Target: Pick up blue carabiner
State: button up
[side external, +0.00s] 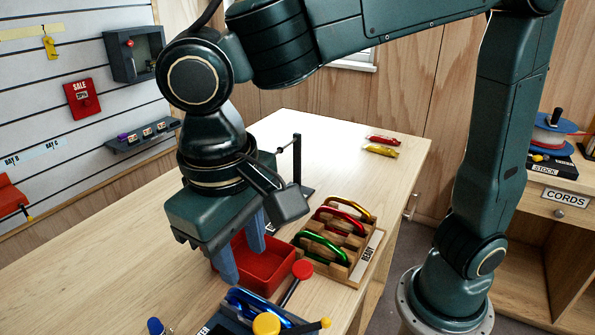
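The blue carabiner (249,303) lies at the bottom of the side external view, on a dark fixture (226,322) with partly hidden lettering. A yellow knob and a rod stand in front of part of it. My gripper (244,267) points down beside the red tray (267,286), above and a little left of the carabiner in the picture. Its two blue-grey fingers are apart with nothing visible between them. They do not appear to touch the carabiner.
A wooden rack (357,264) marked READY holds green, red and yellow carabiners. A red-knobbed lever (302,270) and a yellow knob (266,324) rise near the blue carabiner. A dark post (297,160) stands behind the tray. The table's left part is clear.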

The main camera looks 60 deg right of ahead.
aim_at(255, 300)
jog(key=shift+d+f, duration=0.15)
jog(key=shift+f, duration=1.35)
jog(key=shift+d+f, duration=0.15)
jog(key=shift+f, duration=1.35)
jog(key=shift+d+f, duration=0.15)
jog(key=shift+f, duration=1.15)
jog(key=shift+d+f, duration=0.15)
jog(key=shift+f, duration=1.1)
grip_shut()
